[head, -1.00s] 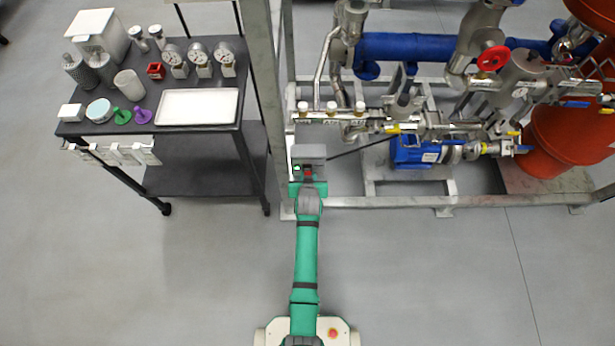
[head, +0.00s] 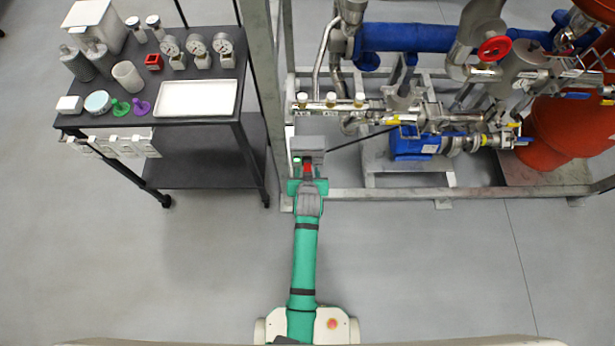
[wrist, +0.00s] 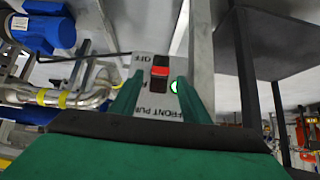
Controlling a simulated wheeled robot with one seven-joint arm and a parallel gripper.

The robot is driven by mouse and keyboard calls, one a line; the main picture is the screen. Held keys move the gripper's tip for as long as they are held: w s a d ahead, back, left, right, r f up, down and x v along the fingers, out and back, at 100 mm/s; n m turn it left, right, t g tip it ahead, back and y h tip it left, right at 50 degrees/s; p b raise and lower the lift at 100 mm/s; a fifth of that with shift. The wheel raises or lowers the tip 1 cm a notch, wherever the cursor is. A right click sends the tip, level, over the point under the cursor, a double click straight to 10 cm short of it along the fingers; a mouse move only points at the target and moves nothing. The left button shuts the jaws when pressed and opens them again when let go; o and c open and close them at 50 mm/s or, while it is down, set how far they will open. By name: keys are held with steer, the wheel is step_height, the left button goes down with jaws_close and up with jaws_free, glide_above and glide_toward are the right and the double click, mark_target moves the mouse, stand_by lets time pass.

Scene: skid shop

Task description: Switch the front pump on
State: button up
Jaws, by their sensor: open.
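A grey switch box (head: 308,145) stands at the skid's front left post, with a red rocker switch (head: 307,167) and a green lamp on its near side. In the wrist view the panel (wrist: 150,103) reads "FRONT PUMP" and "OFF". The red rocker (wrist: 160,71) sits on the panel and the green lamp (wrist: 174,87) beside it glows. My gripper (wrist: 160,95) is open and empty, its green fingers on either side of the panel's lower part. In the head view my gripper (head: 307,182) is right at the box. Whether it touches the rocker cannot be told.
A blue pump motor (head: 412,143) sits on the skid frame (head: 480,192) to the right, with pipes and valves. A dark cart (head: 200,160) with gauges and a white tray (head: 197,98) stands close on the left. The floor in front is clear.

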steer(key=v, duration=0.5)
steer(key=shift+s+r, duration=0.25)
steer(key=shift+r, duration=0.05)
steer(key=s+a+r+t, duration=0.1)
steer(key=s+a+t, duration=0.1)
steer(key=s, duration=0.8)
steer(key=s+d+r+t, duration=0.1)
steer(key=s+r+t, duration=0.3)
steer(key=s+r, duration=1.6)
steer(key=shift+s+d, duration=0.3)
steer(key=shift+d, duration=0.05)
